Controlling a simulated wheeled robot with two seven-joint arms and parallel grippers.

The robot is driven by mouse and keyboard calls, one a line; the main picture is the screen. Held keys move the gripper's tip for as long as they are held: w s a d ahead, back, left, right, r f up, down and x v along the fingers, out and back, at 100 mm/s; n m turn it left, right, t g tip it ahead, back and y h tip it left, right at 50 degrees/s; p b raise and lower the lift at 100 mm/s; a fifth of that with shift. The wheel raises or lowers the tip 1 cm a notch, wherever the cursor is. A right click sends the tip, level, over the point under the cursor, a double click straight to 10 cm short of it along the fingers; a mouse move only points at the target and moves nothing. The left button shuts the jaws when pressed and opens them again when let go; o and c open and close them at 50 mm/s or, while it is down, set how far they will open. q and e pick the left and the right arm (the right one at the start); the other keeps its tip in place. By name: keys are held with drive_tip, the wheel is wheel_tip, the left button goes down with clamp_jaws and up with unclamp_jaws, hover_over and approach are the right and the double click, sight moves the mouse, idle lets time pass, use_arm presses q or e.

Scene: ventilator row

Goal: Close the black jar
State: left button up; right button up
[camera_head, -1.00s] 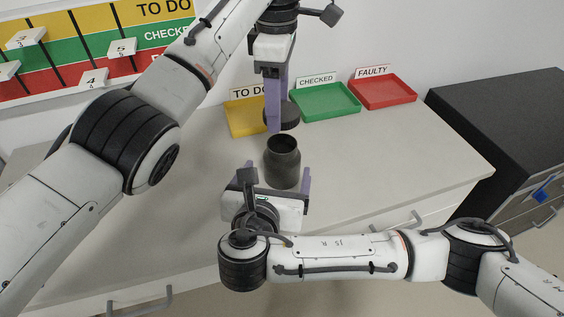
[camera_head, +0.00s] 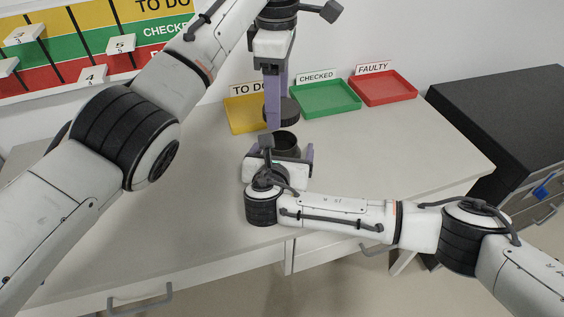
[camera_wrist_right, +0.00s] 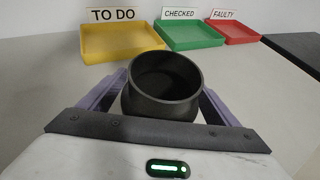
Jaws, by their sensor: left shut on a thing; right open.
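The black jar (camera_head: 287,142) stands upright and open-topped on the counter; it also shows in the right wrist view (camera_wrist_right: 163,84). My left gripper (camera_head: 273,115) points down and is shut on the black lid (camera_head: 288,110), held just above and behind the jar opening in the head view. My right gripper (camera_head: 281,163) is low in front of the jar with its fingers open on either side of it. In the right wrist view the jar sits between the purple fingers, and I cannot tell whether they touch it. The jar's lower part is hidden by the right gripper.
Behind the jar stand a yellow TO DO tray (camera_head: 241,122), a green CHECKED tray (camera_head: 326,106) and a red FAULTY tray (camera_head: 383,97). A dark cabinet (camera_head: 497,110) is at the right. The white counter (camera_head: 410,140) is clear right of the jar.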

drive_tip(key=shift+c, duration=0.3)
drive_tip(key=c, duration=1.5)
use_arm(q)
drive_tip(key=shift+f, duration=2.5)
use_arm(e)
drive_tip(key=shift+c, duration=0.2)
use_arm(q)
drive_tip(key=shift+f, duration=0.1)
drive_tip(key=shift+f, duration=0.8)
drive_tip(key=shift+s+f, duration=0.1)
drive_tip(key=shift+f, duration=0.3)
